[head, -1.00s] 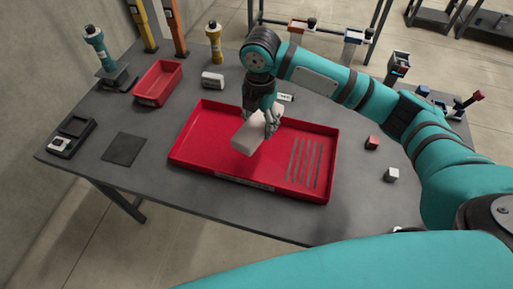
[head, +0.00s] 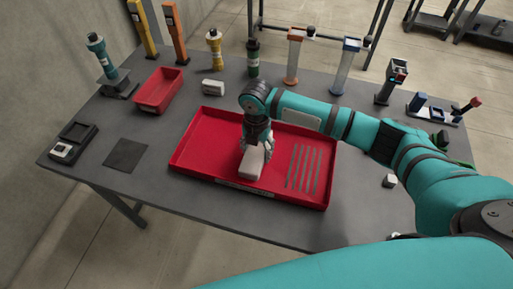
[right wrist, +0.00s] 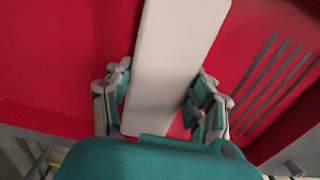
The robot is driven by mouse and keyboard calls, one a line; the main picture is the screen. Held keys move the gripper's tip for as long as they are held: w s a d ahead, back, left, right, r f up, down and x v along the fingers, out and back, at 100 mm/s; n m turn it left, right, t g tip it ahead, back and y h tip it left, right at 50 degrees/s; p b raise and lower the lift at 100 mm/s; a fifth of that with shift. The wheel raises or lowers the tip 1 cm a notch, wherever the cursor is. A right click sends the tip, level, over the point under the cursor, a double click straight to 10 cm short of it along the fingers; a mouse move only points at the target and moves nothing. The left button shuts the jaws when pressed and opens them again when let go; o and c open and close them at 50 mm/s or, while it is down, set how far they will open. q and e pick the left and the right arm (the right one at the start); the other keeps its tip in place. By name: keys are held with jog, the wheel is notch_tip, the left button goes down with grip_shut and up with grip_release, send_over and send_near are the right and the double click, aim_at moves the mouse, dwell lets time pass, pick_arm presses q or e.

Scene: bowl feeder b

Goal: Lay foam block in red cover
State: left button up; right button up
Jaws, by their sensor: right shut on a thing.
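The red cover (head: 205,150) is a large shallow red tray on the grey table, with several dark slots in its right part. My right gripper (head: 258,152) is over the middle of the cover, shut on the pale foam block (head: 252,166). In the right wrist view the long foam block (right wrist: 175,65) lies between both fingers (right wrist: 160,105), with the red floor behind it. I cannot tell whether the block touches the floor of the cover. My left gripper is not in view.
A smaller red bin (head: 157,92), a white block (head: 213,88) and a dark square mat (head: 126,155) are left of the arm. Several upright tools, including a yellow bottle (head: 214,48), stand along the back. A small white cube (head: 390,181) lies right of the cover.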

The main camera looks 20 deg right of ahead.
aim_at(256, 149)
jog(key=shift+f, duration=0.2)
jog(key=o, duration=0.8)
jog(key=shift+r, duration=0.15)
notch_tip(256, 149, up, 12)
jog(key=shift+r+b, duration=0.1)
jog(key=shift+b, duration=0.65)
